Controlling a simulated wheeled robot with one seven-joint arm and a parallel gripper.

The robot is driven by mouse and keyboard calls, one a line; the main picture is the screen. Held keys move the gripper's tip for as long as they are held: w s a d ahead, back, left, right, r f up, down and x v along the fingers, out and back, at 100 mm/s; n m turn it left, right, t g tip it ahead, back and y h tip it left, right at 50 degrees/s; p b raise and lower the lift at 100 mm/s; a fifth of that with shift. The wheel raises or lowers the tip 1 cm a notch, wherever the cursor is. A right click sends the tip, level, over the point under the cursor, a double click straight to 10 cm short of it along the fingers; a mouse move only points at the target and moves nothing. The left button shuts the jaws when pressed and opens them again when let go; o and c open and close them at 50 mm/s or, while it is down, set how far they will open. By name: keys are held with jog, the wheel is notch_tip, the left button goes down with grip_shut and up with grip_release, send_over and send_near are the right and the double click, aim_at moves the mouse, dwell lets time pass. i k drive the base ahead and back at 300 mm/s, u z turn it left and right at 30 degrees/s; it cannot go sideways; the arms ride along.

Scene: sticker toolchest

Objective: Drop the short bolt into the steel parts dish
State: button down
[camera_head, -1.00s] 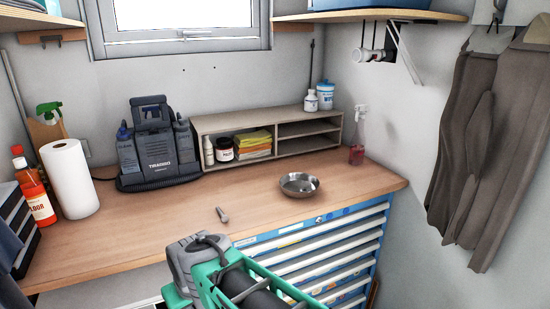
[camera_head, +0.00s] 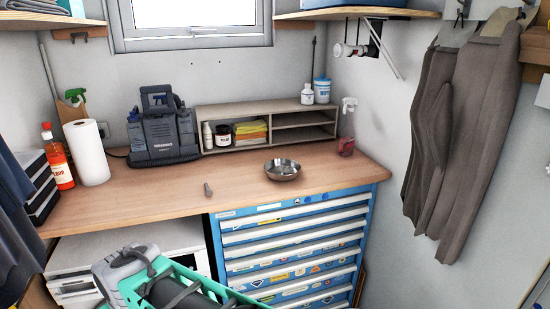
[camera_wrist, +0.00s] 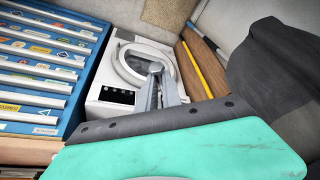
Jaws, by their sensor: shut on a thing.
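A steel parts dish (camera_head: 282,170), round and shallow, stands on the wooden bench top near its right front part. The gripper's fingers cannot be made out in the head view, where my teal arm is at the bottom.
A blue drawer chest (camera_head: 290,250) stands under the bench's right part, with a white machine (camera_head: 125,262) to its left. A grey tool case (camera_head: 163,130), a wooden shelf unit (camera_head: 270,118), a paper towel roll (camera_head: 87,153) and a spray bottle (camera_head: 347,130) line the back. The middle bench top is clear.

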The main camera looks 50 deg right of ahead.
aim_at(282, 171)
jog(key=u, duration=0.15)
jog(key=k, duration=0.1)
jog(key=z, duration=1.1)
